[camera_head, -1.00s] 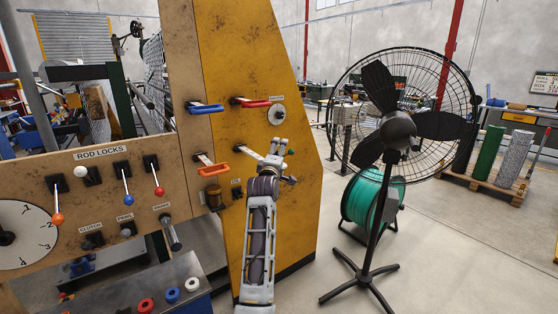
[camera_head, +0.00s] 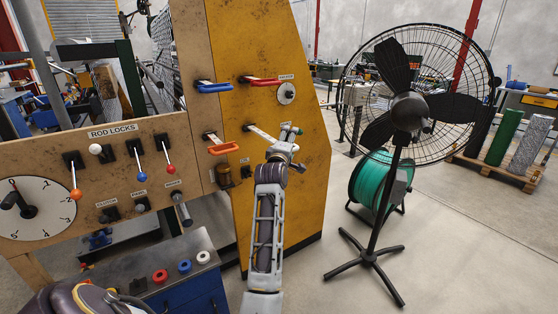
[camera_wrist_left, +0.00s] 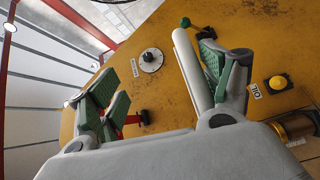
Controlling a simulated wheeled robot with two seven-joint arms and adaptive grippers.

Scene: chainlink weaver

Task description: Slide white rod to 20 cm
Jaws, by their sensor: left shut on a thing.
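My right gripper is not in view.
Blue (camera_head: 213,88), red (camera_head: 265,81) and orange (camera_head: 222,148) handles stick out near the white rod. A dial (camera_head: 45,210) is at the left. A black fan (camera_head: 408,110) and green spool (camera_head: 375,180) stand to the right.

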